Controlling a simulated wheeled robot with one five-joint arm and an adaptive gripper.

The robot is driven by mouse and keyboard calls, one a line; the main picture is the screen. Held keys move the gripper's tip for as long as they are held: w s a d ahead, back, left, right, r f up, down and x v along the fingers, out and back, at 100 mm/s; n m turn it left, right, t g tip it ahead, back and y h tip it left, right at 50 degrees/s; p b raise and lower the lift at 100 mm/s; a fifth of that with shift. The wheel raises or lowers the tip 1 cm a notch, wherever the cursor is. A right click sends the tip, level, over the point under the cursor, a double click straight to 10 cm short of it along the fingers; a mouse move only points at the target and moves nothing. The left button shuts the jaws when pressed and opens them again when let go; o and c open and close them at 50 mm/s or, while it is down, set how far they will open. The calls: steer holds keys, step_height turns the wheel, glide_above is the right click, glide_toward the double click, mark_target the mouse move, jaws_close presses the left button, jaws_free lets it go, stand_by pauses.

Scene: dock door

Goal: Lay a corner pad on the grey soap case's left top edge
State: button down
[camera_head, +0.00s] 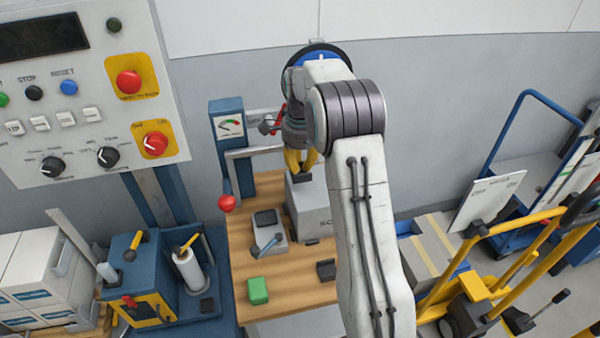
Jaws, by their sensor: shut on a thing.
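The grey soap case (312,204) stands on the wooden bench top, partly hidden behind my arm. Its front lettering shows only in part. My gripper (301,168) has yellow fingers and points down over the case's top, near its left side. It is shut on a small black corner pad (302,178). The pad is at the top of the case; I cannot tell whether it touches the edge or hangs just above. Another black corner pad (326,270) lies on the bench in front of the case.
A grey device with a lever (267,232) and a green block (258,291) sit on the wooden bench (290,291). A blue post with a dial (229,126) and a red-knobbed lever (227,203) stand at its left. A yellow hand truck (480,284) is at right.

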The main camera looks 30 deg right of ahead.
mark_target(300, 170)
steer(key=shift+f+p, duration=0.4)
steer(key=shift+f, duration=1.55)
steer(key=shift+f, duration=0.15)
steer(key=c, duration=1.4)
jaws_free()
steer(key=shift+o, duration=0.2)
